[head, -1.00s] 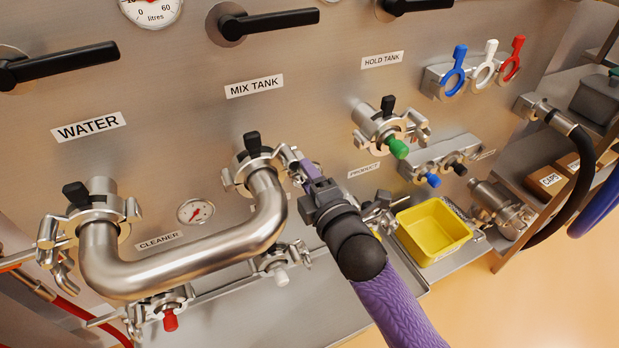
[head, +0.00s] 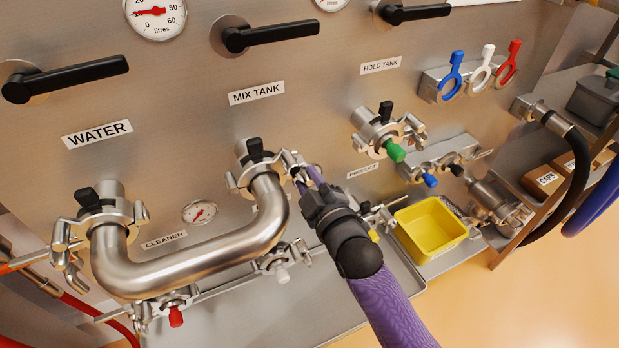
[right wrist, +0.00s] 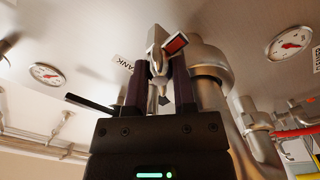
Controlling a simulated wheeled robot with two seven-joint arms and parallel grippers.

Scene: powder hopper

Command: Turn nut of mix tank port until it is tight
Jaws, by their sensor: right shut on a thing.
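The mix tank port (head: 247,152) is under the MIX TANK label. One end of the U-shaped steel pipe (head: 196,270) meets it inside a clamp (head: 238,182). The clamp's nut (head: 295,164) is on the port's right side and is mostly hidden by my fingers in the head view. My right gripper (head: 307,176) is shut on this nut, with its purple fingers on either side. In the right wrist view, metal of the nut (right wrist: 158,80) shows between the fingertips of the gripper (right wrist: 158,72). My left gripper is in no view.
The pipe's other end is clamped at the water port (head: 98,210). To the right are the hold tank port (head: 377,130) with a green-tipped part, a yellow bin (head: 428,228) and a black hose (head: 575,190). A cleaner port with a red tip (head: 175,317) is below the pipe.

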